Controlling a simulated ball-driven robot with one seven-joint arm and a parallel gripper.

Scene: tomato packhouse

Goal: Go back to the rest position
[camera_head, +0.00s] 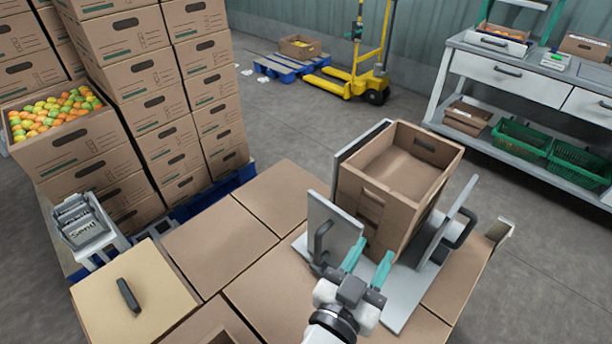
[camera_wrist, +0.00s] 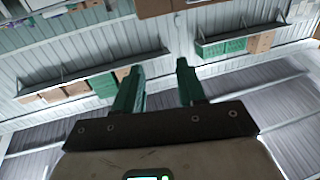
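My gripper (camera_head: 368,260) shows at the bottom middle of the head view, its two teal fingers apart. It is in front of an open brown carton (camera_head: 376,205), on the near side; whether the fingertips touch the carton I cannot tell. In the wrist view my gripper (camera_wrist: 157,75) has its green fingers spread with nothing between them. Behind them are a pale ribbed wall and shelves (camera_wrist: 95,78) with boxes. The carton looks empty and stands in a grey metal fixture (camera_head: 334,232) with upright plates and dark handles.
Flat cartons (camera_head: 222,243) lie around the fixture. A lidded box with a black handle (camera_head: 130,297) is at lower left. Tall carton stacks (camera_head: 140,88) stand left, beside a tomato-filled carton (camera_head: 65,135). A grey workbench (camera_head: 510,72) is right. A yellow pallet jack (camera_head: 365,80) stands behind; floor between is clear.

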